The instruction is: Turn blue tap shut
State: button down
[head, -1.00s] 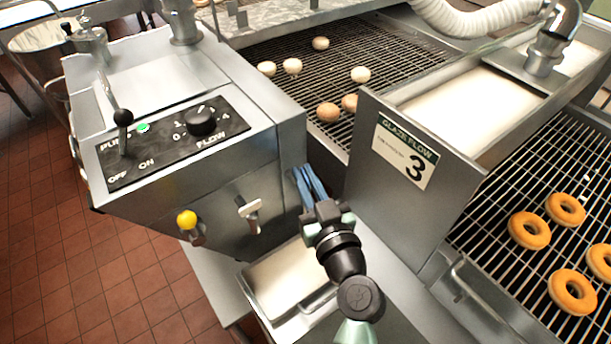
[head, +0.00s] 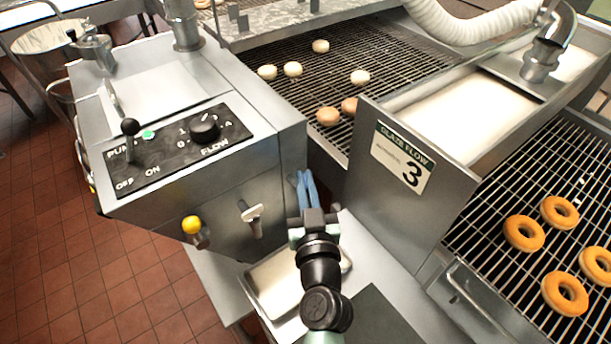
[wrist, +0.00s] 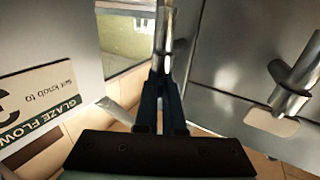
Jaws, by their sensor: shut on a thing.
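My gripper (head: 307,186) is at the right end of the steel box's front face, beside the glaze-flow panel. Its two blue fingers point at the box and are close together. In the wrist view my gripper (wrist: 162,88) is shut at the base of a metal tap pipe, taken as the blue tap (wrist: 164,28). The tap's handle is hidden between the fingers, so its angle cannot be told. To its left in the head view are a white-handled tap (head: 251,213) and a yellow-knobbed tap (head: 192,226).
The steel box (head: 190,195) carries a black control panel (head: 165,165) with a lever and flow knob. A panel (head: 410,165) marked 3 stands close at right. A pale tray (head: 275,285) lies below my gripper. Conveyors with doughnuts lie behind and right.

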jog(key=h+p, duration=0.1)
jog(key=p, duration=0.1)
jog(key=m+h+p, duration=0.1)
jog(key=p, duration=0.1)
jog(key=shift+r+h+p, duration=0.3)
jog(key=shift+r+p, duration=0.1)
jog(key=m+h+p, duration=0.1)
jog(key=p, duration=0.1)
jog(key=h+p, duration=0.1)
jog(key=p, duration=0.2)
jog(key=shift+a+r+m+p, duration=0.2)
jog(key=shift+m+p, duration=0.1)
jog(key=shift+m, duration=0.1)
jog(key=h+p, duration=0.1)
jog(key=m+p, duration=0.1)
jog(key=shift+w+f+h+p, duration=0.1)
jog(key=shift+f+h+p, duration=0.15)
jog(key=shift+h+p, duration=0.15)
jog(key=shift+f+m+h, duration=0.1)
jog(key=shift+m+h, duration=0.2)
jog(key=shift+d+f+g+h+p, duration=0.15)
jog(key=shift+g+h+p, duration=0.2)
jog(key=shift+p, duration=0.2)
jog(key=c, duration=1)
grip_release()
jog(key=shift+s+f, duration=0.1)
jog(key=shift+s, duration=0.15)
